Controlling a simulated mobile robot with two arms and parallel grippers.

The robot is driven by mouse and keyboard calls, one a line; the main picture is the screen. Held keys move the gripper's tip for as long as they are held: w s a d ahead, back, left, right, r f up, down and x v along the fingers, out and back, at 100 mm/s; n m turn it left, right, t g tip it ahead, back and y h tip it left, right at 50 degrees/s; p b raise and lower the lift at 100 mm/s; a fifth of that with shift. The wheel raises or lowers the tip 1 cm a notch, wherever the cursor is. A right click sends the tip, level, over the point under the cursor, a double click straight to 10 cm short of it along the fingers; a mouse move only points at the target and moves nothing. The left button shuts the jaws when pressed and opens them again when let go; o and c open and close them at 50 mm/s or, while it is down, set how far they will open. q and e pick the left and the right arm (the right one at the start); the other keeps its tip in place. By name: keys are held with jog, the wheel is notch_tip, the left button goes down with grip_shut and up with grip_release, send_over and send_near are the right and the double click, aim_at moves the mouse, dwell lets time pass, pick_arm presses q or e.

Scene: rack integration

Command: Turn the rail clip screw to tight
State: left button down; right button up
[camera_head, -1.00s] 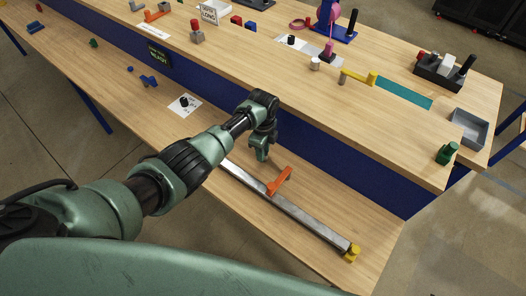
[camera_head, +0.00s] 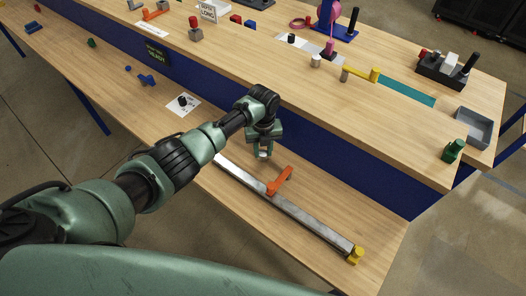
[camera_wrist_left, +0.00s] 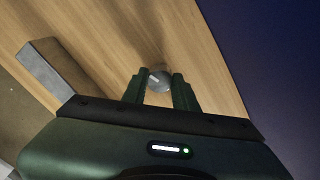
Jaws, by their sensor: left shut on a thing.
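My left gripper (camera_head: 264,151) points down over the lower bench shelf, just behind the metal rail (camera_head: 312,220). In the left wrist view its two fingers (camera_wrist_left: 160,93) are shut on a small round grey knob with a pale mark, which I take to be the screw (camera_wrist_left: 159,78). The fingers hide its sides, and I cannot tell how tight it is. The rail's end (camera_wrist_left: 50,72) lies to the left, apart from the fingers. An orange lever-like part (camera_head: 280,181) sits across the rail. My right gripper is not in view.
A yellow piece (camera_head: 356,256) sits at the rail's near end. The blue bench riser (camera_head: 340,160) stands close behind my left gripper. A white card with a black knob (camera_head: 184,103) lies farther left on the shelf. The shelf right of the rail is mostly clear.

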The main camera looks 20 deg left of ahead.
aim_at(263, 153)
pick_arm(q)
jog(key=shift+w+m+b, duration=0.1)
jog(key=shift+m+b, duration=0.6)
jog(key=shift+m, duration=1.3)
jog(key=c, duration=1.1)
grip_release()
jog(key=shift+r, duration=0.1)
notch_tip(263, 153, up, 8)
jog(key=shift+f+b, duration=0.15)
jog(key=shift+b, duration=0.25)
